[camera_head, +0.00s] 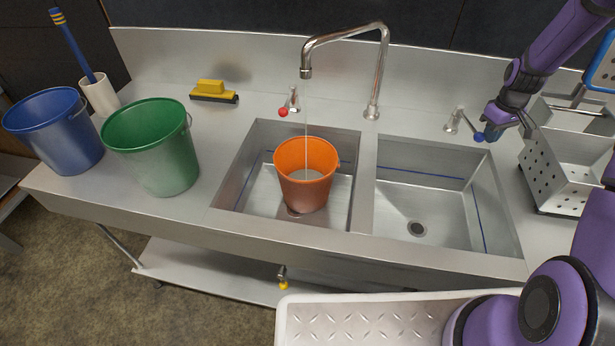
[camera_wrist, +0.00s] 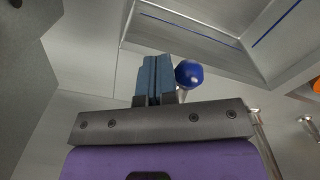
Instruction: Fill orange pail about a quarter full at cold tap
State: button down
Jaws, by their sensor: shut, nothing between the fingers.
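The orange pail (camera_head: 290,160) stands upright in the left basin, under the spout (camera_head: 306,72) of the tall faucet. A thin stream of water runs from the spout into the pail, and pale water shows inside; its exact level is hard to judge. The cold tap's blue knob (camera_head: 479,137) is on a lever behind the right basin. My gripper (camera_head: 491,134) is shut and empty just right of this knob. In the wrist view the shut fingers (camera_wrist: 157,62) are close beside the blue knob (camera_wrist: 188,72); I cannot tell whether they touch.
The hot tap's red knob (camera_head: 283,112) is behind the left basin. The right basin (camera_head: 425,190) is empty. A perforated metal basket (camera_head: 552,170) stands right of my gripper. A green pail (camera_head: 155,150), a blue pail (camera_head: 60,135) and a yellow brush (camera_head: 212,89) are on the left counter.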

aim_at(482, 136)
jog(key=shift+a, duration=0.1)
jog(key=shift+s+a, duration=0.25)
jog(key=shift+a, duration=0.6)
jog(key=shift+a, duration=0.6)
notch_tip(482, 136, up, 9)
jog(key=d, duration=0.2)
jog(key=shift+s, duration=0.25)
